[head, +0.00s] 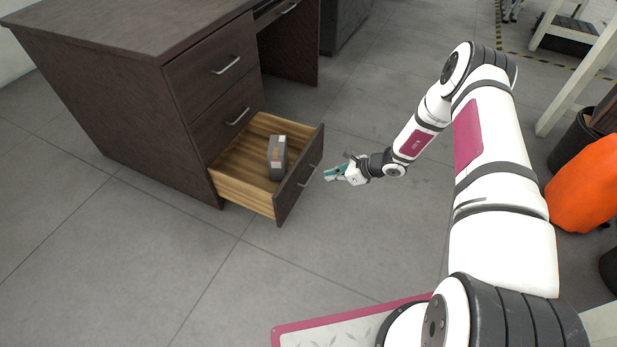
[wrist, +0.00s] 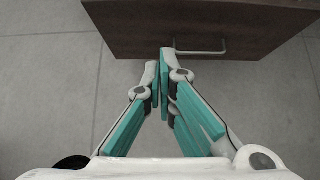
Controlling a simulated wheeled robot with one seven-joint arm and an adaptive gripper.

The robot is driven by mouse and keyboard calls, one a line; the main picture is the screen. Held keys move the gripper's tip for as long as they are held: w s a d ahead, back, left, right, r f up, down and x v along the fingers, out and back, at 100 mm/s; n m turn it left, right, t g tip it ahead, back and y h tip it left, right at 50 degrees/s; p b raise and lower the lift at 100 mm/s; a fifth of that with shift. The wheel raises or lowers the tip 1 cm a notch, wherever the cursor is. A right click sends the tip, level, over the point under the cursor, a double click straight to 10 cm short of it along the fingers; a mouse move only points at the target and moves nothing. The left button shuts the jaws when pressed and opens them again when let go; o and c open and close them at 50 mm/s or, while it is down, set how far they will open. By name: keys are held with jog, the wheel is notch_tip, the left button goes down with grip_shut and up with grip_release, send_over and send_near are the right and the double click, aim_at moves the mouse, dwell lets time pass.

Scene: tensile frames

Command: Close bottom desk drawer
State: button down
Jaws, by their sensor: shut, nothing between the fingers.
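The bottom desk drawer (head: 301,176) is pulled well out of the dark brown desk (head: 128,110) in the head view. Its front carries a silver bar handle (head: 309,176). A dark grey boxy object (head: 277,158) stands inside the drawer. My gripper (head: 327,175) is just to the right of the drawer front, pointing at it.
Two upper drawers (head: 212,70) are shut above. An orange object (head: 585,185) and a dark bin (head: 572,138) stand at the far right, by a pale table frame (head: 580,70). The grey floor (head: 200,285) in front of the desk is clear.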

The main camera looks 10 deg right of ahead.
jog(key=b, duration=0.4)
send_near(293, 180)
notch_tip(293, 180, down, 4)
jog(key=shift+w+a+r+b, duration=0.2)
jog(key=shift+w+a+b, duration=0.2)
jog(key=shift+w+a, duration=0.25)
jog(key=shift+w+a+r+b, duration=0.15)
jog(key=shift+w+a+b, duration=0.25)
jog(key=shift+a, duration=0.4)
